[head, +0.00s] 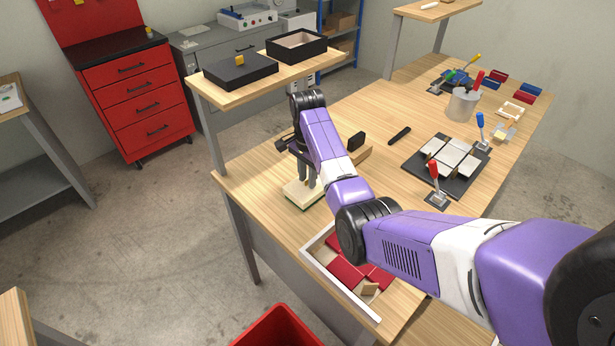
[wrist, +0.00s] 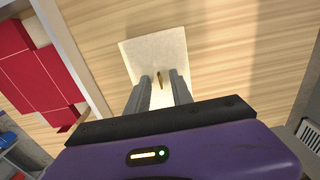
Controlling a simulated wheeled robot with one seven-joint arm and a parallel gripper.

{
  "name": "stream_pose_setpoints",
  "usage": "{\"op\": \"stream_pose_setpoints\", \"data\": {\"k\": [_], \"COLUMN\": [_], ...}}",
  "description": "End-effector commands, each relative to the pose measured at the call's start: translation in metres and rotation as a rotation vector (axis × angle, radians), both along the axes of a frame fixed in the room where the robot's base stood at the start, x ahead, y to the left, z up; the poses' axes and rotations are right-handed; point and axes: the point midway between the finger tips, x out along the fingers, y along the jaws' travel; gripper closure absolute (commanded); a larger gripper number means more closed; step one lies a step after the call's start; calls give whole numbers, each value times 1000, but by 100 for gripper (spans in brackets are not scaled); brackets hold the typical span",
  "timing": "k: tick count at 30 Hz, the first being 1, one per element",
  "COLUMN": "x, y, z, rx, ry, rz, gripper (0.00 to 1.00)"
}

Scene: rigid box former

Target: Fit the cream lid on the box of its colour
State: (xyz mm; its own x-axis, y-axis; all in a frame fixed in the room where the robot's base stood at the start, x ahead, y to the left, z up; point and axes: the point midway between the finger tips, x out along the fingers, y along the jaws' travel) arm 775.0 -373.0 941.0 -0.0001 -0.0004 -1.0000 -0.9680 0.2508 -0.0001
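A flat cream square piece, which looks like the cream lid (head: 303,193), lies on the bench near its left edge, with a dark green edge below it. In the wrist view the cream lid (wrist: 160,52) shows a small brass-coloured knob (wrist: 160,78) on top. My gripper (head: 308,180) points down over it. In the wrist view my gripper (wrist: 162,80) has its fingers apart on either side of the knob, with gaps visible. Whether the fingertips touch the lid is unclear. A small cream open frame (head: 512,109) lies at the far right; I cannot tell if it is the box.
A white-walled tray (head: 342,284) with red pieces stands in front of the lid. A raised shelf (head: 215,95) holds a black lid (head: 240,70) and an open black box (head: 297,47). A dark clamp board (head: 447,166) lies right.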

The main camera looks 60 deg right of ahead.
Motion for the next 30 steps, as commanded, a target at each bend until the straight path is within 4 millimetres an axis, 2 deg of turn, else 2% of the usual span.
{"op": "stream_pose_setpoints", "data": {"k": [11, 22, 25, 30], "x": [1, 1, 1, 0], "y": [0, 0, 0, 0], "z": [5, 64, 74, 78], "rx": [-1, -1, -1, 1], "ry": [-1, -2, -2, 1], "rz": [0, 0, 0, 0], "gripper": [72, 72, 72, 72]}}
